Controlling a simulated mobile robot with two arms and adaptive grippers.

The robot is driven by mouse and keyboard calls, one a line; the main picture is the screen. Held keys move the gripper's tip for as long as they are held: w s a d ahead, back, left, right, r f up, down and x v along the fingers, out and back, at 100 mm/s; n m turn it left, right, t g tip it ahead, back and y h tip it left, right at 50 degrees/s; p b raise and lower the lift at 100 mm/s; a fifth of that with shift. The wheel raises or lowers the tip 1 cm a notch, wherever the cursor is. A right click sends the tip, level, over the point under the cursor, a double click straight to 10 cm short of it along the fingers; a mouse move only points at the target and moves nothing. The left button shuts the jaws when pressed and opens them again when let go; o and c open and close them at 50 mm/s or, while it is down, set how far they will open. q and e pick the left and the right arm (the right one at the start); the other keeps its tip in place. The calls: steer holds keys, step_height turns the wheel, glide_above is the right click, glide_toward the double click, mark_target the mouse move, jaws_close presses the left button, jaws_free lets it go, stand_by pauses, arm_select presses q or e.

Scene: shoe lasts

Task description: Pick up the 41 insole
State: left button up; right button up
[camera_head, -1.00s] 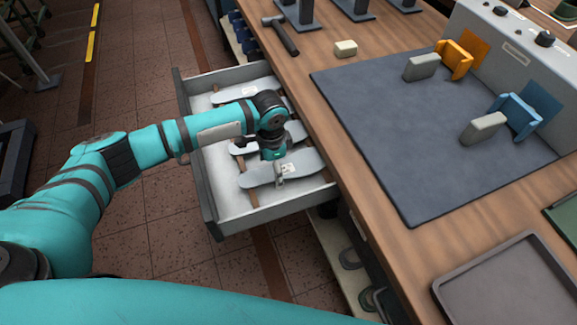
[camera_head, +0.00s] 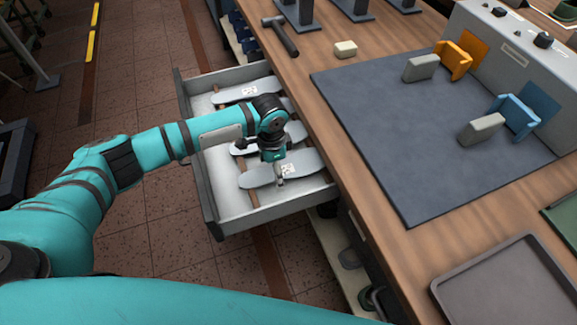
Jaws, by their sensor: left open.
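Several grey insoles with white labels lie in the open drawer (camera_head: 209,208). The near insole (camera_head: 258,175) lies under my left gripper (camera_head: 280,183), which points down at its label. A middle insole (camera_head: 296,131) is partly covered by my arm. A far insole (camera_head: 246,92) lies towards the back of the drawer. The label numbers are too small to read for sure, so I cannot tell which insole is 41. My left gripper is open; whether its fingertips touch the near insole I cannot tell. My right gripper is out of view.
The wooden workbench (camera_head: 372,220) with a dark mat (camera_head: 420,130) stands right of the drawer. A hammer (camera_head: 282,35) and a pale block (camera_head: 345,49) lie near its edge. A grey tray (camera_head: 440,290) is at the lower right.

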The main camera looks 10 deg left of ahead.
arm_select(q)
steer(key=c, duration=1.1)
steer(key=shift+c, duration=0.2)
